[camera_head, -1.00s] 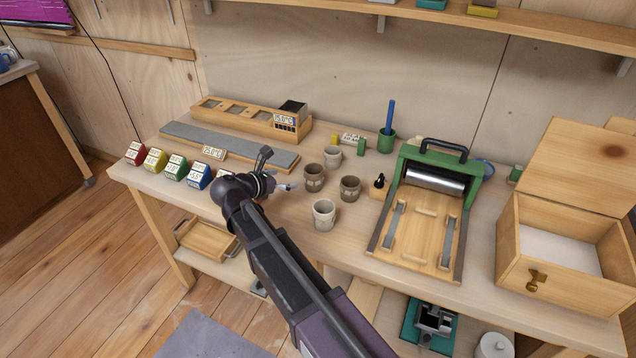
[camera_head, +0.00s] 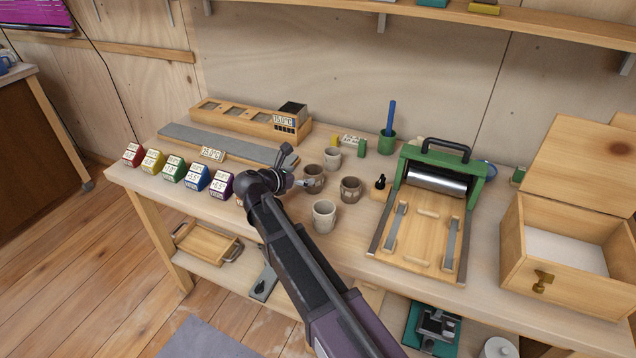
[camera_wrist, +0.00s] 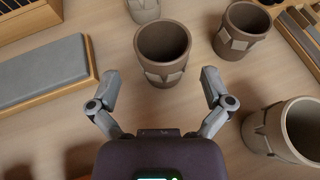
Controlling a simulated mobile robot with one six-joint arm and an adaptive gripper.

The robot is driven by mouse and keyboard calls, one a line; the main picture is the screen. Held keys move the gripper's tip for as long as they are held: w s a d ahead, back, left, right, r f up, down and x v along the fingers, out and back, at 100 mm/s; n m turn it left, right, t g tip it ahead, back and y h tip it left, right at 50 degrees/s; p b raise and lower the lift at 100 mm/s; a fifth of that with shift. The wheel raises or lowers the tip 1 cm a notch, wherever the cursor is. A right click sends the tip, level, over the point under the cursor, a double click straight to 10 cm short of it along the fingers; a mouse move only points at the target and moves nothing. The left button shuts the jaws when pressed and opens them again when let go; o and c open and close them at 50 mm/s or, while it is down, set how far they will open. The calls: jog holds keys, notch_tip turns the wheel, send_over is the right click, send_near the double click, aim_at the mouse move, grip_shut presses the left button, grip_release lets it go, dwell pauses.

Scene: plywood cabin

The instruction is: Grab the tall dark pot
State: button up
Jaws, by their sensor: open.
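The tall dark pot (camera_head: 314,179) is a brown cup with a paler label, standing upright on the workbench. In the wrist view the same pot (camera_wrist: 163,60) stands just ahead of my gripper, centred between the fingers. My gripper (camera_wrist: 158,93) is open and empty, with one finger to each side and slightly short of the pot. In the head view my gripper (camera_head: 299,182) is at the pot's left side, partly hidden by my own wrist. A second, lower-looking dark pot (camera_head: 350,189) stands to the right, and also shows in the wrist view (camera_wrist: 241,30).
A pale pot (camera_head: 324,215) stands in front, close to my right finger's side in the wrist view (camera_wrist: 288,128). A smaller pale pot (camera_head: 332,158) stands behind. A grey strip (camera_head: 225,143) and coloured blocks (camera_head: 197,177) lie left. A green-framed press (camera_head: 425,210) stands right.

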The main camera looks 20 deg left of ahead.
aim_at(319, 171)
jog(key=shift+b+x, duration=0.8)
jog(key=shift+x, duration=1.75)
jog(key=shift+d+r, duration=0.1)
jog(key=shift+r, duration=0.05)
jog(key=shift+s, duration=0.1)
jog(key=c, duration=1.1)
